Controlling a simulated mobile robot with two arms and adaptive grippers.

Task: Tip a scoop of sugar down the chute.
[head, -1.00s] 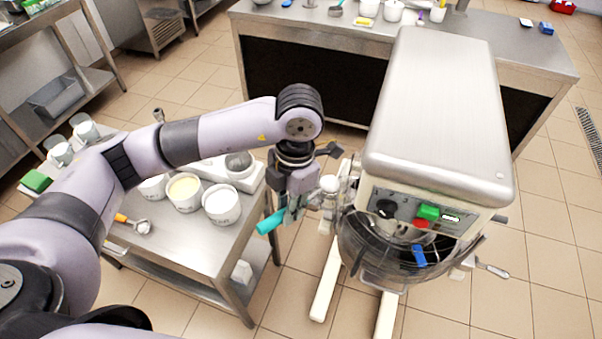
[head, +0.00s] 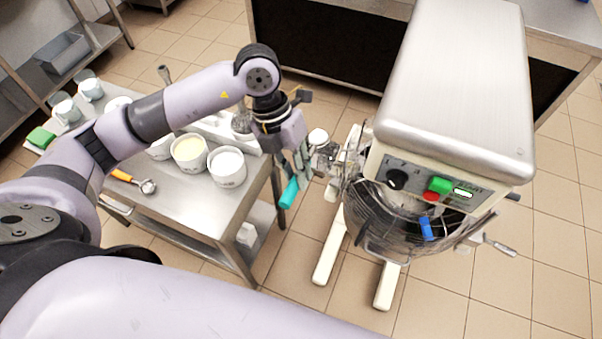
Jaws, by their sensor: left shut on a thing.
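My left gripper (head: 300,165) is shut on the teal handle (head: 289,193) of a scoop, left of the mixer (head: 450,90). The handle slants steeply, lower end down. The scoop's bowl is mostly hidden by the fingers and clutter, and I cannot tell whether sugar is in it. A clear chute (head: 327,158) sticks out from the left of the mixer's bowl guard, close to the fingertips. A round white thing (head: 318,137) shows just above it; I cannot tell what it is. A tub of white contents, likely sugar (head: 227,167), stands on the side table. My right gripper is out of view.
The mixer's wire guard (head: 390,225) and white feet (head: 330,255) stand at right. A steel counter is behind.

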